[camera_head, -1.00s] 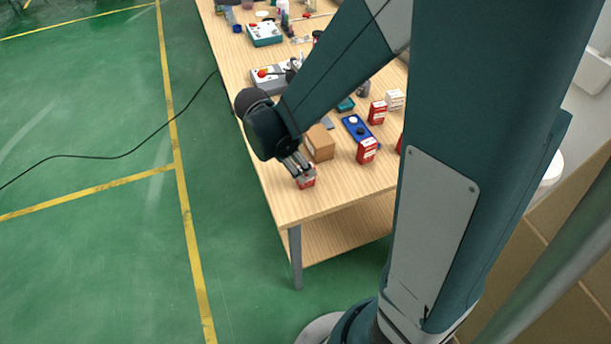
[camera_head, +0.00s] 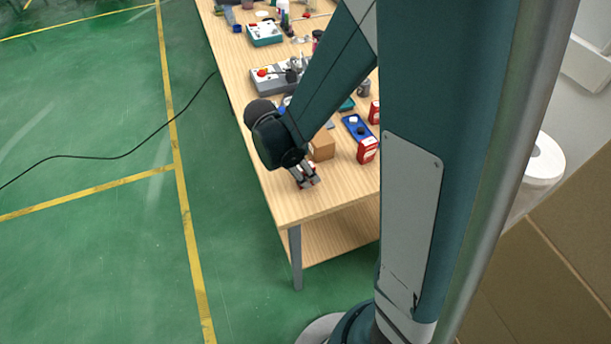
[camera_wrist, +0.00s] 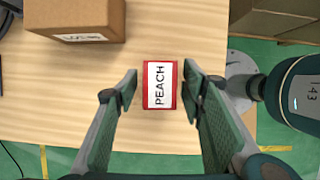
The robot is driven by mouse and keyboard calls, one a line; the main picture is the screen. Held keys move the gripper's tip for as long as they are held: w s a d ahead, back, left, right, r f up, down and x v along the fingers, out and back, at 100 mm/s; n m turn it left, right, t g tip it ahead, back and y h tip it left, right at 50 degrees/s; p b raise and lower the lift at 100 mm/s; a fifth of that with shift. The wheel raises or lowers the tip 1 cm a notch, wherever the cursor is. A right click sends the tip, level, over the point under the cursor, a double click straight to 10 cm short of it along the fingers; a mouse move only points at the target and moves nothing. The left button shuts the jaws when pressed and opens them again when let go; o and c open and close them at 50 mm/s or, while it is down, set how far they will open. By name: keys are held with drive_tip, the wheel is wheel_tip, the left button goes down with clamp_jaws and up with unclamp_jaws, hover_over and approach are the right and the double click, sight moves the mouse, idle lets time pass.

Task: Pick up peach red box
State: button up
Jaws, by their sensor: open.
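The peach red box (camera_wrist: 160,85) lies below my gripper in the wrist view, its white label reading PEACH. My gripper (camera_wrist: 160,82) is open, with one finger on each side of the box and a small gap at both sides. In the head view my gripper (camera_head: 310,183) is low over the front left end of the table (camera_head: 335,197). There the box is mostly hidden by the fingers, with only bits of red showing.
A brown cardboard box (camera_wrist: 75,18) stands close by at upper left in the wrist view. In the head view another red box (camera_head: 367,150) and a blue tray (camera_head: 354,128) stand to the right. The table's front edge is close to my gripper.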

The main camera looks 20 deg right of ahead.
drive_tip(key=shift+d+f, duration=0.15)
drive_tip(key=shift+f, duration=0.15)
idle(0.4)
drive_tip(key=c, duration=1)
drive_tip(key=shift+r, duration=0.2)
drive_tip(key=shift+r+p, duration=0.8)
drive_tip(key=shift+r, duration=4)
